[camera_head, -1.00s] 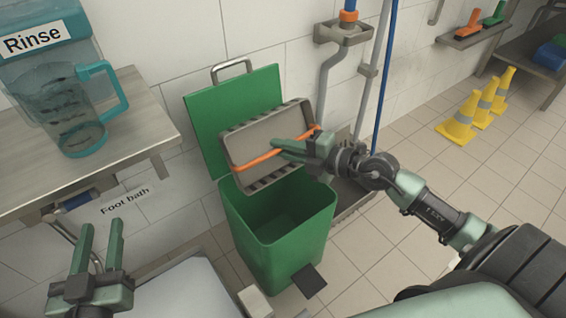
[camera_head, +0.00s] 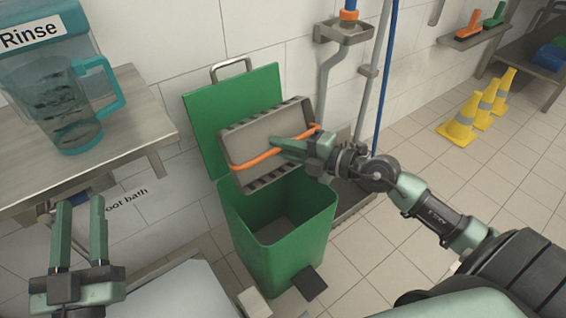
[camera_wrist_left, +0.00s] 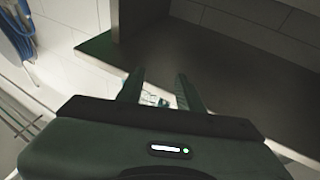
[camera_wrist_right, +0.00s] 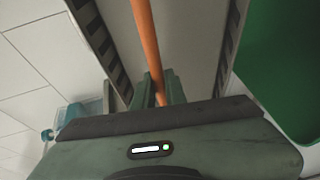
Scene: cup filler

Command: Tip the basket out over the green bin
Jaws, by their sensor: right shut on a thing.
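The green bin (camera_head: 284,240) stands on the floor with its lid (camera_head: 205,125) open against the wall. My right gripper (camera_head: 288,146) is shut on the orange handle of the grey basket (camera_head: 262,132). The basket is tipped on its side above the bin's opening, and no contents show in it. In the right wrist view the orange handle (camera_wrist_right: 147,40) runs between the fingers, with the basket's slotted sides on both sides. My left gripper (camera_head: 78,228) is open and empty at the lower left. The bin's visible interior looks empty.
A table (camera_head: 120,140) at left holds a teal pitcher (camera_head: 75,110) and a container labelled Rinse. A drain pipe and blue pole stand right of the bin. Yellow cones (camera_head: 462,122) stand at right. Open tiled floor lies at right.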

